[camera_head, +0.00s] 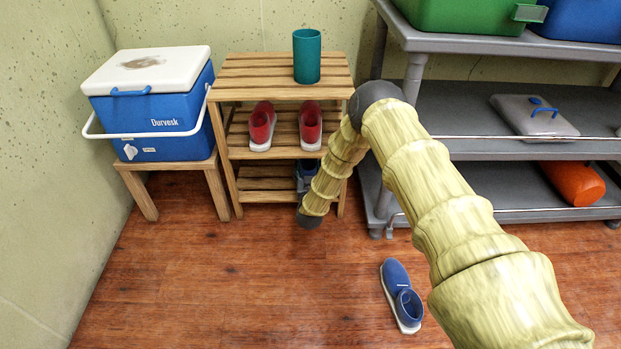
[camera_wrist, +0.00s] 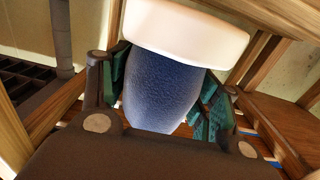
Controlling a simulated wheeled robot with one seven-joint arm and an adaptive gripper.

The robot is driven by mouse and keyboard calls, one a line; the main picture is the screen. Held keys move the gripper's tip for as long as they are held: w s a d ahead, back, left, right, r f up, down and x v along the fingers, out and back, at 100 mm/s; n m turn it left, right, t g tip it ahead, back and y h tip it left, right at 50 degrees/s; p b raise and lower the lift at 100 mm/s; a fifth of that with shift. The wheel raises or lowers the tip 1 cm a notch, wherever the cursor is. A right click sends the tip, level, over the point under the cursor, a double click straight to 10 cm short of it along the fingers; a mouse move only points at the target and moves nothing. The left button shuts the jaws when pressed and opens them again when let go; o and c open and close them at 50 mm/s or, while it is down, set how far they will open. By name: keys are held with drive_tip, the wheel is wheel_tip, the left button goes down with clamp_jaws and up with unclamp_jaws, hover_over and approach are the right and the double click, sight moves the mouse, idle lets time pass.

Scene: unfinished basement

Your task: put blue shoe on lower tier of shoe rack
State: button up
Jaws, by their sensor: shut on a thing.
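The wooden shoe rack (camera_head: 233,93) stands against the back wall, its lower tier (camera_head: 262,184) partly hidden by my arm. A blue shoe (camera_wrist: 160,95) with a white sole is held between the green pads of my gripper (camera_wrist: 163,98) in the wrist view. In the head view, a small part of this shoe and gripper shows at the right of the lower tier, mostly behind my arm. Whether the shoe touches the tier cannot be told. A second blue shoe (camera_head: 396,278) lies alone on the floor at lower right.
Red shoes (camera_head: 262,127) sit on the rack's middle tier and a teal cup (camera_head: 307,56) on top. A blue cooler (camera_head: 160,105) on a stool is at left. A grey shelf (camera_head: 470,110) is close on the right.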

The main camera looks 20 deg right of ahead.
sight(310, 166)
drive_tip(key=shift+w+d, duration=0.3)
drive_tip(key=shift+d, duration=0.05)
drive_tip(key=f+b, duration=0.3)
drive_tip(key=shift+w+d+f, duration=0.25)
drive_tip(key=shift+f, duration=0.05)
drive_tip(key=o, duration=1.3)
